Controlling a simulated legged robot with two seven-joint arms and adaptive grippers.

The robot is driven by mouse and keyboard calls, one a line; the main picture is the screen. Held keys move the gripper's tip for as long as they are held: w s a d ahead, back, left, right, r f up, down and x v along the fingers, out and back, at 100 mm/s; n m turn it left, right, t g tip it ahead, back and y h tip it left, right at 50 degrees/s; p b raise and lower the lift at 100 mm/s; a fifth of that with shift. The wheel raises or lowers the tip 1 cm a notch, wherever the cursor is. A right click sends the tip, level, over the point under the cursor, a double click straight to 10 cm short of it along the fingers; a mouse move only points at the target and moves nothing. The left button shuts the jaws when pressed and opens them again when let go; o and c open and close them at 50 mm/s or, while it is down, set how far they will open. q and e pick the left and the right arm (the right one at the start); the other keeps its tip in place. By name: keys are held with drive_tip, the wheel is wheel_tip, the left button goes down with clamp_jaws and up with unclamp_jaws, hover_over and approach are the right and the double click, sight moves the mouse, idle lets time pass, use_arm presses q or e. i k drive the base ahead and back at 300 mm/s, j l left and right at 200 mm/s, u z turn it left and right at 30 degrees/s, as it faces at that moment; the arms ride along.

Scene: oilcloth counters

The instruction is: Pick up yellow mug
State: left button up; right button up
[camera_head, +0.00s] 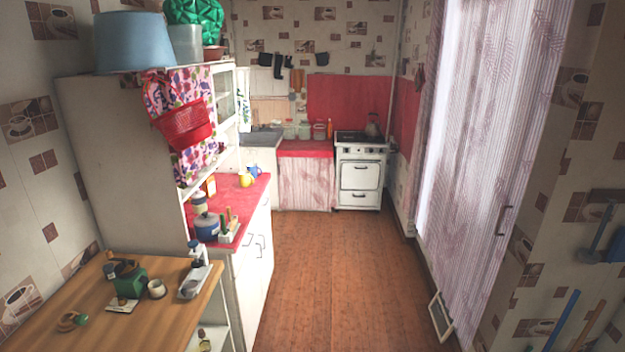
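A small rounded yellow object (246,180) stands on the red counter top (238,196) of the white cabinet at the left. It looks like the yellow mug, but it is too small to make out a handle. A small blue item (254,171) stands just behind it and to its right. Neither of my grippers is in view, and nothing of my arms shows.
A wooden table (60,300) with a green grinder and a cup is at the near left. A blue pot (207,227) stands on the red counter. A white stove (360,175) is at the far end. The wooden floor (320,270) is clear; a small frame (440,316) leans at the right.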

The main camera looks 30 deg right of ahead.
sight(245, 181)
drive_tip(key=z, duration=0.55)
drive_tip(key=i+l+z, duration=0.35)
drive_tip(key=i, duration=0.75)
drive_tip(key=i+l+z, duration=0.1)
drive_tip(key=i+z, duration=0.3)
drive_tip(key=i, duration=0.7)
drive_tip(key=i+u, duration=0.2)
drive_tip(key=i, duration=0.3)
drive_tip(key=i+l+u, duration=0.15)
drive_tip(key=i, duration=0.35)
drive_tip(key=i+l+u, duration=0.2)
drive_tip(key=i, duration=0.3)
drive_tip(key=i+l+u, duration=0.15)
drive_tip(key=i, duration=0.3)
drive_tip(key=l, duration=0.1)
